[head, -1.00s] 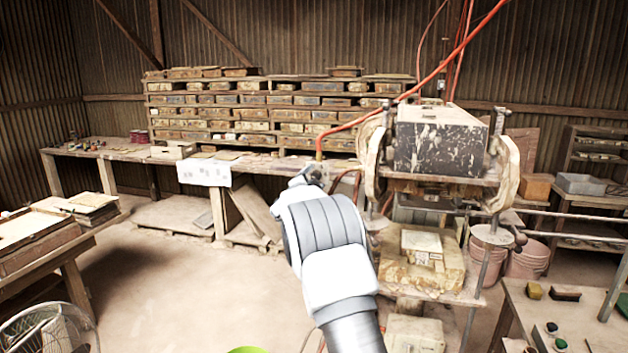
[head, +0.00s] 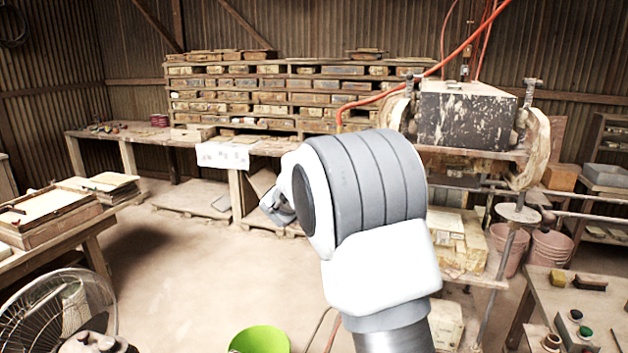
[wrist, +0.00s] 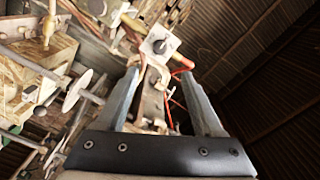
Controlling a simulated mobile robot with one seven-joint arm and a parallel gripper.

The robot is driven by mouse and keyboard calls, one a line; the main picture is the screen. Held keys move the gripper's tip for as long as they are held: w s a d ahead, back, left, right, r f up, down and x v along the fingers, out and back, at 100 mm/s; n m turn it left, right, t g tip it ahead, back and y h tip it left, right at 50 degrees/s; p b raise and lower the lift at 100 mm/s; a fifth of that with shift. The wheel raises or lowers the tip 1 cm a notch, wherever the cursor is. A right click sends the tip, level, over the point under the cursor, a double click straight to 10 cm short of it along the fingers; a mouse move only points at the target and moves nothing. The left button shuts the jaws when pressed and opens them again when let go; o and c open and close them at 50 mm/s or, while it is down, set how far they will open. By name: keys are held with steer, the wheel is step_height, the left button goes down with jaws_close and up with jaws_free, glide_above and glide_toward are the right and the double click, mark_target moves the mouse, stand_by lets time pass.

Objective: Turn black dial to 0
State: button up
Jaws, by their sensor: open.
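In the wrist view, a small black dial (wrist: 159,46) sits on the face of a pale square box (wrist: 150,42), beyond my fingertips. The box is joined to a yellow-and-red fitting. The number the dial points to is too small to read. My gripper (wrist: 158,72) is open and empty, its two grey fingers spread below the dial and apart from it. In the head view, my gripper (head: 273,206) shows partly at the left of my white and grey arm, which hides much of it. I cannot make out the dial in the head view.
The press (head: 466,115) stands right of my arm, with a red hose running above. A long workbench (head: 135,137) and stacked mould shelves line the back. A fan (head: 55,315) and a lime-green bucket (head: 260,340) stand at the front. Open floor lies at left.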

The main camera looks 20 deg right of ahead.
steer(key=v, duration=0.4)
steer(key=shift+s+b, duration=0.1)
steer(key=shift+b, duration=0.25)
